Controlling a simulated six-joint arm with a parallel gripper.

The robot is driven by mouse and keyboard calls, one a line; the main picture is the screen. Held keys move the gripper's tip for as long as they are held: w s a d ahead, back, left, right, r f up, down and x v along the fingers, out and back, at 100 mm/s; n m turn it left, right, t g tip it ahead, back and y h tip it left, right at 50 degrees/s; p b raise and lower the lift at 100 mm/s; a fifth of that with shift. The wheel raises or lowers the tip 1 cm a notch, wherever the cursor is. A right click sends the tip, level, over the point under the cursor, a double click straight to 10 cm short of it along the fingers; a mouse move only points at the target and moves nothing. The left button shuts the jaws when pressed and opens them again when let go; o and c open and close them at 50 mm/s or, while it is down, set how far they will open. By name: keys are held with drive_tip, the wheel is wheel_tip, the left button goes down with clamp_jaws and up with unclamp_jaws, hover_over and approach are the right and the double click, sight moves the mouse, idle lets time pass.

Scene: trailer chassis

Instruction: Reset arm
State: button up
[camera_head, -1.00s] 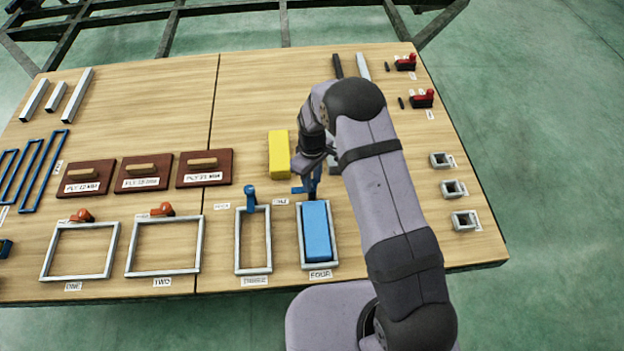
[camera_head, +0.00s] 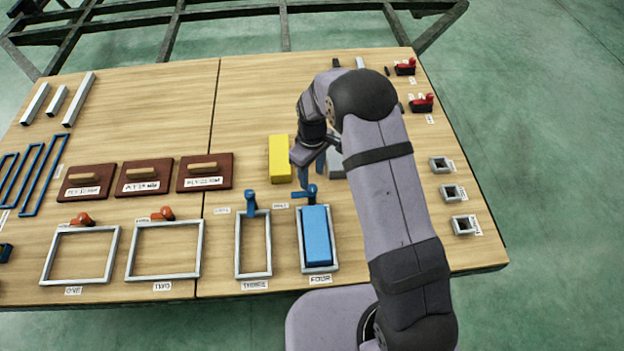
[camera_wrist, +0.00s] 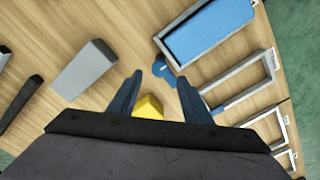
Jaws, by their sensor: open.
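My gripper (camera_head: 312,172) is above the table, between the yellow block (camera_head: 279,158) and a grey block (camera_head: 335,163) partly hidden by my arm. In the wrist view my gripper (camera_wrist: 168,92) shows two dark blue fingers spread apart with nothing between them. A blue block (camera_head: 317,236) lies in the frame labelled FOUR (camera_head: 334,258). A blue-handled clamp (camera_head: 306,192) stands at the top of that frame, apart from my fingers. The yellow block shows below the fingers in the wrist view (camera_wrist: 148,107).
Frames ONE (camera_head: 107,262), TWO (camera_head: 164,276) and THREE (camera_head: 253,275) line the front edge. Several brown boards (camera_head: 205,181) with handles lie behind them. Small square tubes (camera_head: 452,193) and red clamps (camera_head: 422,103) stand at the right. The table's back middle is clear.

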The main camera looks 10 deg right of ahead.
drive_tip(key=shift+r, duration=0.85)
